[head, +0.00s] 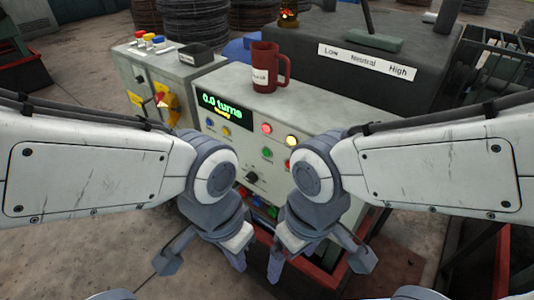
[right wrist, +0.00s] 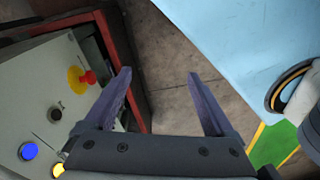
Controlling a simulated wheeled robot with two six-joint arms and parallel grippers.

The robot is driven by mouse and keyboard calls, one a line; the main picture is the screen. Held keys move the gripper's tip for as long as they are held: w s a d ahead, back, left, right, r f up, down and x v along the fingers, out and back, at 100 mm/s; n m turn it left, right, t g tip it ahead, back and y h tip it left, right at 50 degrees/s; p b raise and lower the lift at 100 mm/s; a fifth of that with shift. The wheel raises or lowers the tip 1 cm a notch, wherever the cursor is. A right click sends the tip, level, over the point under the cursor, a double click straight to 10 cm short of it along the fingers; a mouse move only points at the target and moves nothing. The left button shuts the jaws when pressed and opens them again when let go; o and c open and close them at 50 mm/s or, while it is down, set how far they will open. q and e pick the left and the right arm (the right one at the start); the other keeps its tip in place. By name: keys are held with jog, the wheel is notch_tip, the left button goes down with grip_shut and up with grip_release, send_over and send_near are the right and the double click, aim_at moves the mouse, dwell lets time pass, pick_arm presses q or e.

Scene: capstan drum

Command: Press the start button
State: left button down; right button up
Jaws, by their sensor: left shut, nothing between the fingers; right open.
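The grey control panel (head: 240,152) stands in front of me with a green display reading "0.0 turns". A green button (head: 267,152) sits on its face, below a red lamp (head: 266,128) and left of a red one (head: 287,163). Labels are too small to read, so I cannot tell which button is start. My left gripper (head: 240,262) is shut and empty, in front of the panel's lower part. My right gripper (head: 275,270) is open and empty beside it; its spread fingers show in the right wrist view (right wrist: 158,85). My arms hide parts of the panel.
A dark red mug (head: 265,68) stands on the panel's top. A lever unit (head: 385,60) marked Low, Neutral, High is behind right. A grey cabinet (head: 150,70) with a yellow switch plate is left. In the right wrist view, a red mushroom button (right wrist: 87,77) sits on yellow.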

dwell(0.4)
grip_shut()
dwell(1.5)
